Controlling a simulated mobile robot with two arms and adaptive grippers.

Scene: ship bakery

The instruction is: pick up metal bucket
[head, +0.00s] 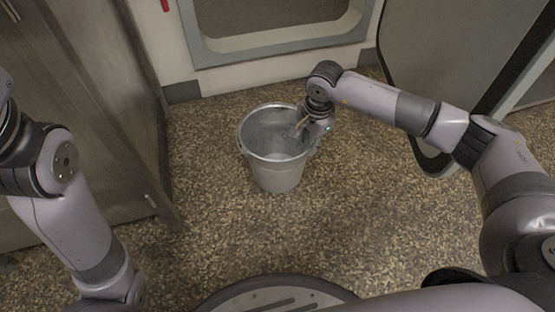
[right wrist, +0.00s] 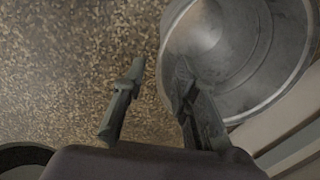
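The metal bucket (head: 275,175) is grey, open-topped and empty as far as I can see. It stands upright on the speckled floor in the middle of the head view. My right gripper (head: 305,124) is at the bucket's right rim. In the right wrist view the bucket (right wrist: 235,55) fills the upper right. There my right gripper (right wrist: 160,72) is open, with one finger over the bucket's inside and the other outside its wall. Whether either finger touches the wall I cannot tell. My left arm shows at the left, but its gripper is out of view.
A metal cabinet (head: 75,100) stands at the left. A white wall with a grey-framed panel (head: 270,57) is behind the bucket. A large grey-green panel (head: 440,50) stands at the right. The floor (head: 200,220) around the bucket is clear.

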